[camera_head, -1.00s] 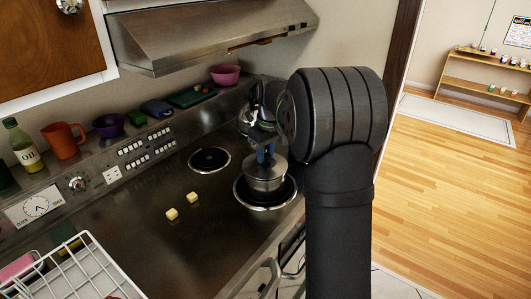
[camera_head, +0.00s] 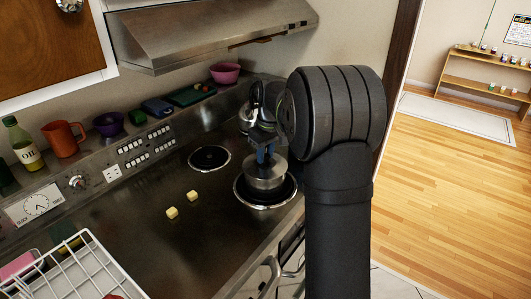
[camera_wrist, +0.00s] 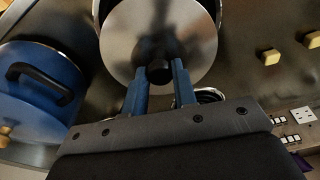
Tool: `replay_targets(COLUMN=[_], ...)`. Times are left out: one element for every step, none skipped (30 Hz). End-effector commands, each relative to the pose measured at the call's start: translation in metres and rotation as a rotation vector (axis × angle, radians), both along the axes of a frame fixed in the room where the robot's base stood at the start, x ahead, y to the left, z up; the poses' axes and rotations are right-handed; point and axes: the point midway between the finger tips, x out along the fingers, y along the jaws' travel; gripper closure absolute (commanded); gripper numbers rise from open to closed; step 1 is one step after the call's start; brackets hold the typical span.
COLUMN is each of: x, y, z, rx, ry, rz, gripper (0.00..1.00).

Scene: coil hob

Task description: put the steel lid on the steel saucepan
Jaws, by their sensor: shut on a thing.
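My gripper (camera_head: 265,156) is shut on the black knob (camera_wrist: 160,72) of the steel lid. The blue fingers stand on either side of the knob in the wrist view. The round steel lid (camera_wrist: 135,42) fills the top middle of that view. In the head view the lid (camera_head: 274,168) is at the top of the steel saucepan (camera_head: 264,184), over the front right burner. I cannot tell whether the lid rests on the rim or is just above it. In the wrist view the lid hides most of what lies beneath it.
A blue lid with a black handle (camera_wrist: 45,95) is at the left of the wrist view. Another burner (camera_head: 209,159) is empty. Two yellow cubes (camera_head: 172,212) lie on the hob. A white rack (camera_head: 88,268) is at lower left. A range hood (camera_head: 210,32) hangs above.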

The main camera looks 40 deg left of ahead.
Motion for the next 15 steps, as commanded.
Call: replay_targets(x=[0.0,0.0001,0.0001,0.0001,0.0001,0.0001,0.0001,0.0001,0.0001,0.0001,0.0001,0.0001,0.0001,0.0001,0.0001], y=[0.0001,0.0001,0.0001,0.0,0.0,0.0,0.0,0.0,0.0,0.0,0.0,0.0,0.0,0.0,0.0], z=[0.0002,0.0002,0.0002,0.0003,0.0003,0.0003,0.0003,0.0003,0.0003,0.0003,0.0003,0.0003,0.0003,0.0003,0.0003], rx=[0.0,0.0,0.0,0.001,0.001,0.001,0.001,0.001,0.001,0.001,0.001,0.001,0.0,0.0,0.0], ry=[0.0,0.0,0.0,0.0,0.0,0.0,0.0,0.0,0.0,0.0,0.0,0.0,0.0,0.0,0.0], rz=[0.0,0.0,0.0,0.0,0.0,0.0,0.0,0.0,0.0,0.0,0.0,0.0,0.0,0.0,0.0], gripper=[1.0,1.0,1.0,1.0,1.0,0.69,0.63,0.57,0.49,0.49,0.49,0.49,0.49,0.49,0.49])
